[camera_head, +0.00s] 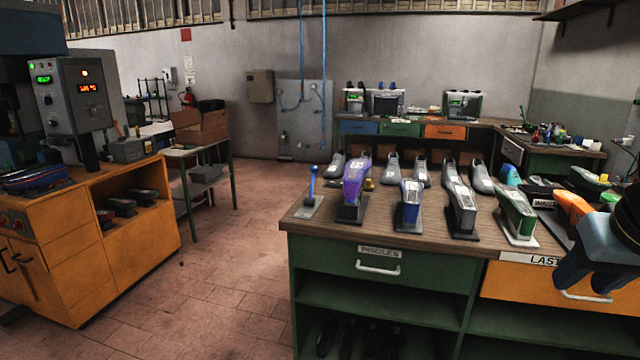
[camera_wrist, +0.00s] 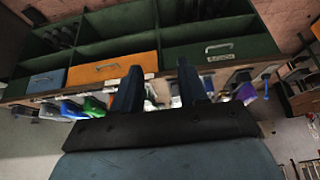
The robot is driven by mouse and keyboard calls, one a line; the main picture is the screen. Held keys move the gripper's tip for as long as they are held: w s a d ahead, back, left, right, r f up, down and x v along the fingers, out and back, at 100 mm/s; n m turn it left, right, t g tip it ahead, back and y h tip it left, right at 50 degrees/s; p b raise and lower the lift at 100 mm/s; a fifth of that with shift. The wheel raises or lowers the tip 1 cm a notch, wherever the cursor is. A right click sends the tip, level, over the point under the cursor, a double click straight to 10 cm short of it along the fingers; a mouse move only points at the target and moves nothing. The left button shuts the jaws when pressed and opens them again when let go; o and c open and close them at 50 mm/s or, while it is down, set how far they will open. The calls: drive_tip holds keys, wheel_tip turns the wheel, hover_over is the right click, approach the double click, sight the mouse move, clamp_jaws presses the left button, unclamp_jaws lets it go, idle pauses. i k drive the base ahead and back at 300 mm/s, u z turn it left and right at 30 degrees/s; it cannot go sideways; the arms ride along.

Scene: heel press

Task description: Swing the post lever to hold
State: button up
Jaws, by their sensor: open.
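A small lever with a blue ball knob (camera_head: 313,180) stands nearly upright on a grey base plate at the left front corner of the workbench top (camera_head: 405,206). Any position marks by it are too small to read. My gripper (camera_head: 587,283) is at the right edge of the head view, in front of the bench's orange drawer, far to the right of the lever. Its blue fingers are apart with nothing between them. In the wrist view the open fingers (camera_wrist: 157,78) point at the bench, which appears upside down; a blue lever-like shape (camera_wrist: 266,90) shows at right.
Several lasts, including a purple one (camera_head: 353,184) right beside the lever and a green one (camera_head: 517,213), line the bench top. An orange cabinet with a grey control box (camera_head: 75,95) stands at left. The tiled floor (camera_head: 225,270) between cabinet and bench is clear.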

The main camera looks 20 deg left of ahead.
sight(314, 169)
drive_tip(key=k, duration=0.65)
drive_tip(key=u, duration=0.35)
drive_tip(key=i, duration=0.6)
drive_tip(key=u, duration=1.05)
drive_tip(key=i, duration=1.1)
drive_tip(key=z, duration=0.35)
drive_tip(key=i, duration=1.1)
drive_tip(key=z, duration=0.85)
drive_tip(key=k, duration=0.85)
drive_tip(key=z, duration=0.05)
